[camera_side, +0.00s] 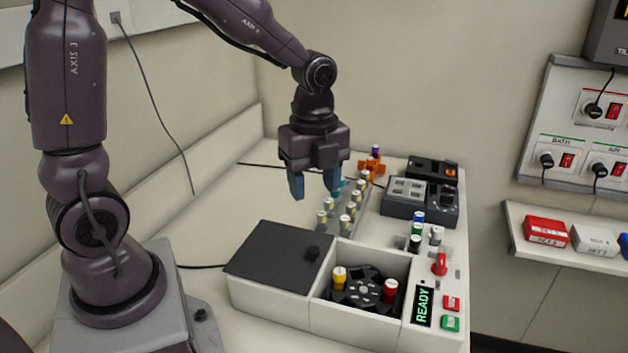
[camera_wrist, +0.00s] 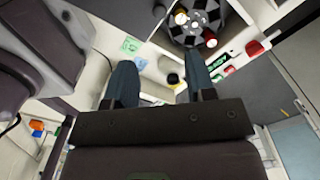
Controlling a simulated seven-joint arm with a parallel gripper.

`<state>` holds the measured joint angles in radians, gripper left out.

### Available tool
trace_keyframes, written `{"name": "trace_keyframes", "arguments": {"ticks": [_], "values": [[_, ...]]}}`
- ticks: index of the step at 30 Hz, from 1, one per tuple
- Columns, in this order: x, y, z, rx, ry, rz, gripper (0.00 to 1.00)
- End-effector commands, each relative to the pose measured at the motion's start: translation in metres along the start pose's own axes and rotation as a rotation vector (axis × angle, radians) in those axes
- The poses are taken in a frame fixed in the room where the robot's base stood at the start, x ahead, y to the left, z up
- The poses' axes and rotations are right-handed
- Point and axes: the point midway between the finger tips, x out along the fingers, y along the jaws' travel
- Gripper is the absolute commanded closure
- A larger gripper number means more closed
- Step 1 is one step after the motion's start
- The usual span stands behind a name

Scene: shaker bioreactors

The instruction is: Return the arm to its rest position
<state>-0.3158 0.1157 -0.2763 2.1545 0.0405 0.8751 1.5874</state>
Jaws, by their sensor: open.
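My gripper (camera_side: 314,190) hangs in the air above the bench, behind the shaker machine. Its two blue fingers point down and stand apart, with nothing between them. In the wrist view my gripper (camera_wrist: 158,88) also shows open and empty. My arm is bent, with its base at the left of the side view. The shaker (camera_side: 270,300) has its dark lid (camera_side: 275,252) at the left and an open well with a black rotor.
A grey rack (camera_side: 352,224) with several pale-capped vials stands below and right of my gripper. An orange holder (camera_side: 371,166), dark devices (camera_side: 405,197) and several capped tubes (camera_side: 417,228) stand farther right. A wall shelf (camera_side: 580,255) holds boxes. The air around my gripper looks clear.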

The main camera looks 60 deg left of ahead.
Motion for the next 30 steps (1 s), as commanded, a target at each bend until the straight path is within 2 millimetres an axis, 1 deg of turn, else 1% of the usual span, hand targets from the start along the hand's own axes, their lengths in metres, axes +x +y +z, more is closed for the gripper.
{"name": "trace_keyframes", "arguments": {"ticks": [8, 11, 14, 17, 18, 20, 21, 24, 27, 30], "values": [[0.000, 0.000, 0.000, -0.011, 0.000, 0.000, 0.50], [0.000, 0.000, 0.000, -0.094, 0.000, 0.001, 0.50], [0.004, 0.006, 0.001, -0.288, 0.000, 0.017, 0.50], [-0.003, 0.018, 0.004, -0.572, -0.012, 0.006, 0.50], [-0.008, 0.024, 0.005, -0.691, -0.016, -0.012, 0.50], [-0.019, 0.034, 0.005, -0.868, -0.015, -0.049, 0.50], [-0.027, 0.041, 0.005, -0.985, -0.007, -0.078, 0.50], [-0.049, 0.061, 0.002, -1.266, 0.045, -0.165, 0.50], [-0.068, 0.080, -0.002, -1.475, 0.135, -0.240, 0.50], [-0.082, 0.095, -0.006, -1.581, 0.233, -0.295, 0.50]]}}
